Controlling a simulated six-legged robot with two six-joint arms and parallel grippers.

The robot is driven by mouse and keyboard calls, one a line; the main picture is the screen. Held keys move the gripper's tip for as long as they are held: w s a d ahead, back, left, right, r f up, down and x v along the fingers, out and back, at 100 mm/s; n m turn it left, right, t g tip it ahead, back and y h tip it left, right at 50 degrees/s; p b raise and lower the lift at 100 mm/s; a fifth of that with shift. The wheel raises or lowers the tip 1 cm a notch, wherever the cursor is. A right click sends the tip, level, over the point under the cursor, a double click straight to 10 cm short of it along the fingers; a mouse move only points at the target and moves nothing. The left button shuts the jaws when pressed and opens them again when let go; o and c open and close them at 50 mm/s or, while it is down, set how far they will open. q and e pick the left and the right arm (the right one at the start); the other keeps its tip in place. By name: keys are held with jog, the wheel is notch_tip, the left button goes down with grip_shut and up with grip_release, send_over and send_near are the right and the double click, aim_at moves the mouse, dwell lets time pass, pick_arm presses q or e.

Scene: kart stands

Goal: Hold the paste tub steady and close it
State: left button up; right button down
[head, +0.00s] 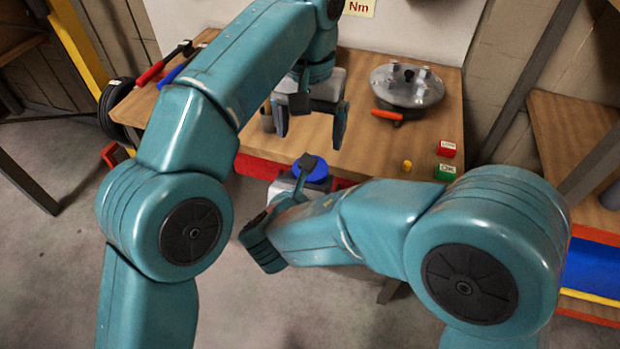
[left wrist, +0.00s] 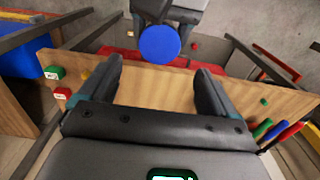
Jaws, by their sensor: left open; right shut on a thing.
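The paste tub shows as a round blue top (head: 310,168) just off the front edge of the bench, and as a full blue disc in the left wrist view (left wrist: 159,44). I cannot tell whether the blue is a lid or how it is seated. My right gripper (left wrist: 157,22) is shut on the tub from the far side in that view; its forearm hides most of the tub body in the head view. My left gripper (head: 312,122) is open and empty above the bench, its fingers apart and clear of the tub.
The wooden bench (head: 370,150) has a red front edge. On it are a metal disc assembly (head: 407,85) with an orange-handled tool (head: 386,115), a red box (head: 446,149), a green box (head: 445,172) and a small yellow piece (head: 407,166). Coloured-handled tools (head: 150,73) lie at the left.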

pick_arm(q)
notch_tip(320, 180, down, 8)
jog(key=shift+f, duration=0.1)
dwell(0.4)
jog(key=c, duration=1.1)
jog(key=o, duration=1.2)
jog(key=shift+r, duration=2.35)
jog(key=shift+c, duration=0.5)
